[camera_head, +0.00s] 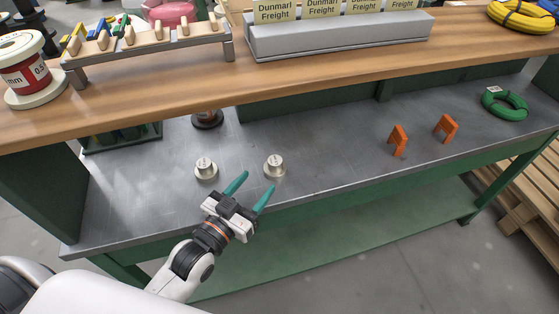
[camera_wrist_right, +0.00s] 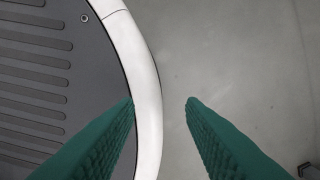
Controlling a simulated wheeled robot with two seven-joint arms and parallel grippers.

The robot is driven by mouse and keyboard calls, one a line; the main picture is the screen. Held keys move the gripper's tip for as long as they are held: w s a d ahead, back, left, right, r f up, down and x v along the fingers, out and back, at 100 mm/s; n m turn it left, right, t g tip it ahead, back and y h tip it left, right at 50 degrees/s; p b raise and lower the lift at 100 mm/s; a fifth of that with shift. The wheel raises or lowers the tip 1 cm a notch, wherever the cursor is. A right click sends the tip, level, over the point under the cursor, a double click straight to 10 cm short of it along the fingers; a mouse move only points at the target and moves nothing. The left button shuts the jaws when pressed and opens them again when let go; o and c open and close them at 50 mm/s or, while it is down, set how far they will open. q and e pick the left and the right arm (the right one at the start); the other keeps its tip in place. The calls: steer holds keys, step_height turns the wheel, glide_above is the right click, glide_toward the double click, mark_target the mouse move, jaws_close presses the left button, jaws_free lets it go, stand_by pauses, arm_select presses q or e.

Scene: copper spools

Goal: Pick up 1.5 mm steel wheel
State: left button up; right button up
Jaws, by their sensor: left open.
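Two small round steel-coloured wheels sit on the grey metal bench (camera_head: 330,160) in the head view: the left wheel (camera_head: 206,169) and the right wheel (camera_head: 274,166). Their markings are too small to read, so I cannot tell which is 1.5 mm. My left gripper (camera_head: 257,181) is open and empty, its teal fingers pointing up the picture. Its fingertips are just below the right wheel, and the left wheel is to their left. My right gripper (camera_wrist_right: 162,99) shows only in the right wrist view, open with nothing between its fingers, above bare floor and my base.
A wooden shelf (camera_head: 330,65) runs behind and above the bench. A red-labelled spool (camera_head: 25,75) and a peg rack (camera_head: 150,48) stand on it. Two orange brackets (camera_head: 398,140) (camera_head: 446,127) and a green coil (camera_head: 505,104) lie on the bench's right. A dark spool (camera_head: 208,119) stands under the shelf.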

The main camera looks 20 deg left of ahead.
mark_target(271, 165)
arm_select(q)
steer(key=x, duration=0.3)
steer(key=shift+w, duration=0.3)
steer(key=shift+w+d+r, duration=0.1)
steer(key=shift+w+d, duration=0.1)
steer(key=shift+w, duration=0.4)
steer(key=x, duration=0.3)
steer(key=shift+w+d+p, duration=0.1)
steer(key=shift+w+p, duration=0.2)
steer(key=shift+w+d, duration=0.1)
steer(key=shift+w, duration=0.2)
arm_select(e)
steer(key=shift+s+a+r, duration=0.35)
steer(key=shift+a, duration=0.05)
arm_select(q)
steer(key=shift+c, duration=0.4)
steer(key=shift+r, duration=0.1)
steer(key=c, duration=1.1)
arm_select(e)
steer(key=shift+s+d, duration=0.1)
